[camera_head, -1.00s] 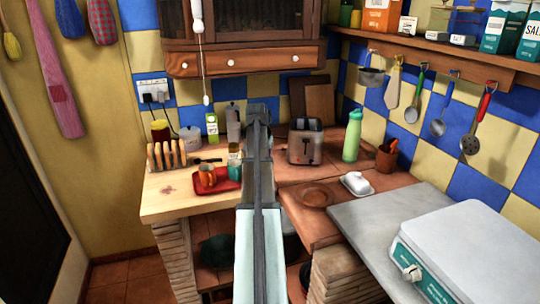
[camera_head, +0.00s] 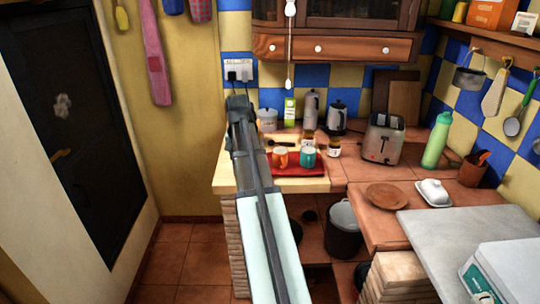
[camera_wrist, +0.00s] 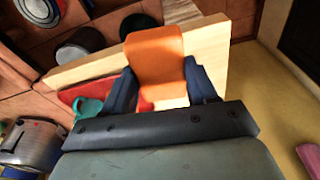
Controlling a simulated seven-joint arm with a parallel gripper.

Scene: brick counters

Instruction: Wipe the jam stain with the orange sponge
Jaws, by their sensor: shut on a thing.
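In the wrist view my gripper (camera_wrist: 160,72) is shut on the orange sponge (camera_wrist: 155,47), which sticks out past the two dark fingers. Beyond it is the light wooden counter (camera_wrist: 215,65), with the red tray (camera_wrist: 70,94) and teal mug (camera_wrist: 88,108) beside the left finger. In the head view my arm crosses the left part of the wooden counter (camera_head: 310,184), and the fingers and sponge cannot be made out. I cannot make out the jam stain in either current view; the arm and sponge hide part of the counter.
An orange mug (camera_head: 280,157) stands on the tray, with small jars (camera_head: 334,148) behind it. A toaster (camera_head: 383,138), green bottle (camera_head: 437,140), brown plate (camera_head: 387,196) and butter dish (camera_head: 433,193) stand to the right. The floor left of the counter is clear.

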